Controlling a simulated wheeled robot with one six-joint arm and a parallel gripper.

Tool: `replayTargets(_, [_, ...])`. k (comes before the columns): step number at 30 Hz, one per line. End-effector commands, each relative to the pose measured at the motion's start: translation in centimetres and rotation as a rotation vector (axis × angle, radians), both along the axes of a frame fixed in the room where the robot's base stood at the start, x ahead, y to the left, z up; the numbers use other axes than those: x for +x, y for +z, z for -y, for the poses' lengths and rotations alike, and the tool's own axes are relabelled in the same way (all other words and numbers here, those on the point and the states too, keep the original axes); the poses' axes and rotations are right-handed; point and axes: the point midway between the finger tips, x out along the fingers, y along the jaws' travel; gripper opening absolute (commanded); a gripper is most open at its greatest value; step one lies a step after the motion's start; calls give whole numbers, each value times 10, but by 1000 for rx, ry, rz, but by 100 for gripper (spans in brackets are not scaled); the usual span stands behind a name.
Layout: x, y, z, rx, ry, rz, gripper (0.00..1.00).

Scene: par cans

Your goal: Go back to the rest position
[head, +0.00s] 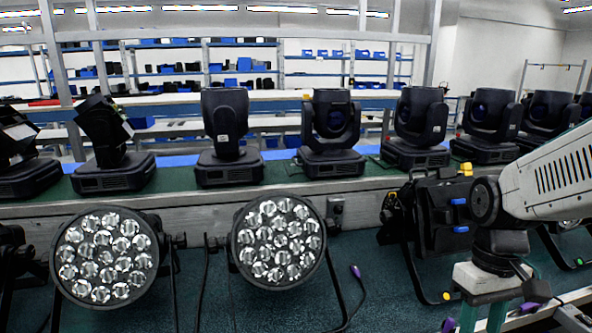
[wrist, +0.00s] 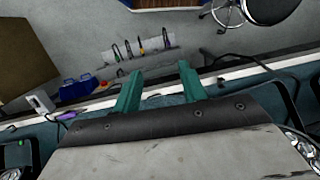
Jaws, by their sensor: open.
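My gripper (head: 482,320) hangs at the lower right of the head view, its teal fingers pointing down and cut off by the bottom edge. The wrist view shows the two fingers of my gripper (wrist: 159,76) spread apart with nothing between them. Two round par cans with clear lenses face me on the teal bench: the left par can (head: 104,257) and the middle par can (head: 277,241). A dark par can seen from its side (head: 440,215) stands just left of my arm. My gripper touches none of them.
Several black moving-head lights, such as one near the middle (head: 331,132), line the green raised shelf behind. Cables, such as one with a purple plug (head: 356,272), lie on the teal bench. The wrist view shows tools on a strip (wrist: 140,48) and a stool (wrist: 270,8) beyond the bench edge.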

Motion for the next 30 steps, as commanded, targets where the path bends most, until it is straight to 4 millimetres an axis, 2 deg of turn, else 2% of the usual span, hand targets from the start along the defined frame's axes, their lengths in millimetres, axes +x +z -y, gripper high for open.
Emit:
replayTargets(1, [-12,11,-5,-12,-46,18,42])
replayTargets(6, [-49,40,-18,-43,-188,72,42])
replayTargets(12, [-83,64,-29,-46,-223,172,42])
replayTargets(21, [-96,83,-36,-31,-188,293,42])
replayTargets(30, [-96,84,-36,-31,-182,297,42])
